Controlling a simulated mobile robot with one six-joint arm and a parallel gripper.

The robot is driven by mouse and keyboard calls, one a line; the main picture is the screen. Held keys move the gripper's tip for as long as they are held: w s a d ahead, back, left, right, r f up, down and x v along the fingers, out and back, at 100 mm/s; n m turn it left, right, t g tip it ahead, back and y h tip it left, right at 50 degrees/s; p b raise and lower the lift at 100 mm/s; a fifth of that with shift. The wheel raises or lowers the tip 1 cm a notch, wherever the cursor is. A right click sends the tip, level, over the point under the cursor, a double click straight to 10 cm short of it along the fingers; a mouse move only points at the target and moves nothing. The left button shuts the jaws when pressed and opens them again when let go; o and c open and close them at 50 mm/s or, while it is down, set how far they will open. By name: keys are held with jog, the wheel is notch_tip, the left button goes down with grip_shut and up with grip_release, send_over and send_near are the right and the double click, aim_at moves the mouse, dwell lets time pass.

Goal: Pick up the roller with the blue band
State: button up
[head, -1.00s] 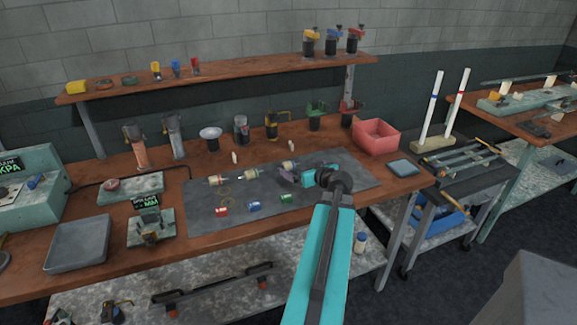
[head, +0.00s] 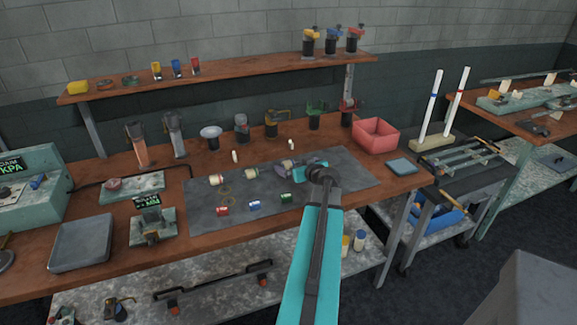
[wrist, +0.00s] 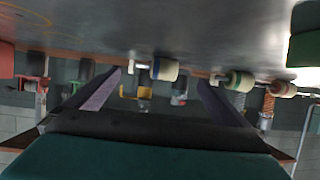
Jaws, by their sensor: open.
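The roller with the blue band (wrist: 163,69) is cream-coloured and sits ahead of my gripper (wrist: 160,77), in line with the gap between its two purple fingers. The fingers are apart and nothing is held. A roller with a green band (wrist: 238,81) lies beyond the right finger in the wrist view. In the head view my gripper (head: 294,177) is low over the dark mat (head: 330,185), close to the rightmost roller (head: 287,164), which it partly covers. Two more rollers, one in the middle (head: 250,173) and one at left (head: 216,180), lie in the same row.
Small red (head: 222,211), blue (head: 254,206) and green (head: 285,198) cylinders lie along the mat's front. A pink bin (head: 375,137) stands at the mat's back right. The mat's right part is clear.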

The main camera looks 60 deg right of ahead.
aim_at(289, 163)
jog(key=shift+p+x, duration=0.75)
jog(key=shift+x, duration=0.2)
jog(key=shift+a+p+x, duration=0.15)
jog(key=shift+p+x, duration=0.25)
jog(key=shift+x, duration=0.4)
jog(key=shift+a+p+x, duration=0.15)
jog(key=shift+p+x, duration=0.2)
jog(key=shift+x, duration=0.5)
jog(key=shift+w, duration=0.1)
jog(key=c, duration=1.2)
jog(key=shift+o, duration=0.2)
jog(key=shift+r, duration=0.1)
